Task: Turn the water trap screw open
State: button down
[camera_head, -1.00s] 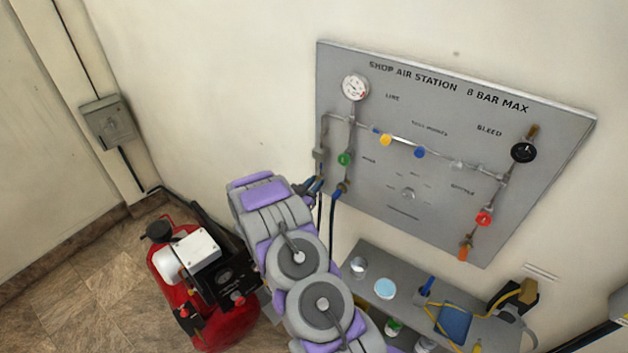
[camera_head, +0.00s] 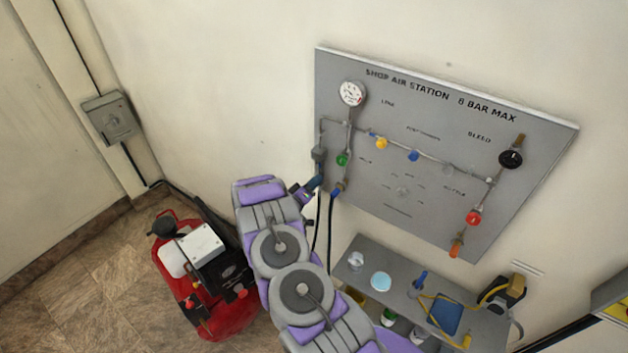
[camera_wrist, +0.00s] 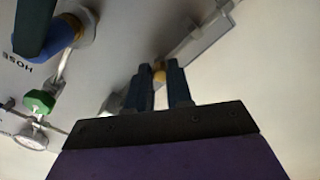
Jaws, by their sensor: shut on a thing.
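My gripper (camera_head: 317,179) is at the left edge of the grey panel (camera_head: 430,215), right under the grey water trap (camera_head: 319,156). In the wrist view, my gripper (camera_wrist: 160,70) has its two dark fingers on either side of a small brass-coloured piece (camera_wrist: 159,75), which looks like the water trap screw, and is shut on it.
A blue hose fitting (camera_head: 337,188) hangs close to the right of my gripper, with a green knob (camera_head: 342,159) above it. A red compressor (camera_head: 220,318) stands on the floor at left. A grey shelf (camera_head: 400,298) with small items is below the panel.

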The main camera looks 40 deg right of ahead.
jog(key=shift+w+a+r+n+p, duration=0.1)
jog(key=shift+n+p, duration=0.2)
jog(key=shift+n, duration=0.8)
jog(key=shift+w+a+n+p, duration=0.1)
jog(key=shift+n+p, duration=0.2)
jog(key=shift+n, duration=0.8)
jog(key=c, duration=1.1)
grip_release()
jog(key=shift+w+f, duration=0.15)
jog(key=shift+f, duration=0.05)
jog(key=shift+o, duration=0.4)
jog(key=shift+r, duration=0.1)
jog(key=shift+s, duration=0.2)
jog(key=b+v, duration=0.2)
jog(key=v, duration=1.5)
jog(key=shift+a, duration=0.15)
